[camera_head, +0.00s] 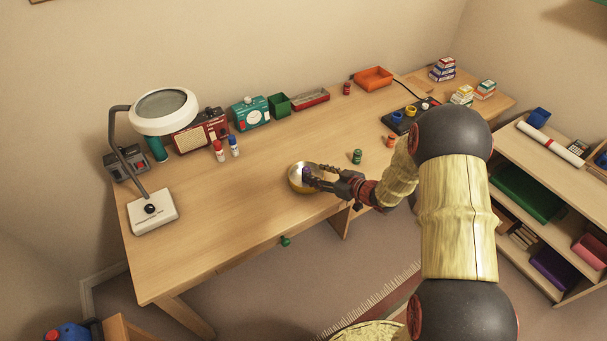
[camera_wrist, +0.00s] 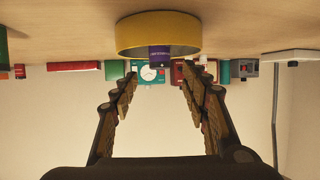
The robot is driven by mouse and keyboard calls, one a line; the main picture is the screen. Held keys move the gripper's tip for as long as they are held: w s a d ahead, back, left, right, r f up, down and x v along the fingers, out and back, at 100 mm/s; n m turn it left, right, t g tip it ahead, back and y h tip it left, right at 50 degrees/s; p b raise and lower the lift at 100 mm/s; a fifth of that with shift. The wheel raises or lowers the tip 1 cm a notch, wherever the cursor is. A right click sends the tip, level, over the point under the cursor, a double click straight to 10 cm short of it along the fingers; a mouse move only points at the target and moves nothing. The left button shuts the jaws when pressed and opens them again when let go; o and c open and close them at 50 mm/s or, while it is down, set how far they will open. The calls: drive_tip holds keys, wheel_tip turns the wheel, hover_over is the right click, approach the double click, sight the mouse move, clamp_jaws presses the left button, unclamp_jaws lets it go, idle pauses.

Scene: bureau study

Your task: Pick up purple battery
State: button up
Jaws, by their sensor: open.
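The purple battery (camera_wrist: 159,56) shows in the wrist view against the rim of a round yellow-brass bowl (camera_wrist: 135,35), centred between my fingers. In the head view the purple battery (camera_head: 306,172) stands in the bowl (camera_head: 294,184), at the middle of the desk's front part. My gripper (camera_head: 314,176) reaches in from the right at the bowl, with its fingertips close to the battery. In the wrist view my gripper (camera_wrist: 160,80) is open, with a finger on each side and nothing held. The battery's lower part is hidden by the bowl.
A green battery-like cylinder (camera_head: 357,156) and an orange one (camera_head: 390,141) stand on the desk (camera_head: 230,215) right of the bowl. A magnifier lamp (camera_head: 151,208) stands at the left. The front left desk is clear.

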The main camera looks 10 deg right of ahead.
sight(308, 170)
drive_tip(key=b+x, duration=0.2)
drive_tip(key=x, duration=0.4)
drive_tip(key=shift+b, duration=0.35)
drive_tip(key=shift+c, duration=1.2)
clamp_jaws()
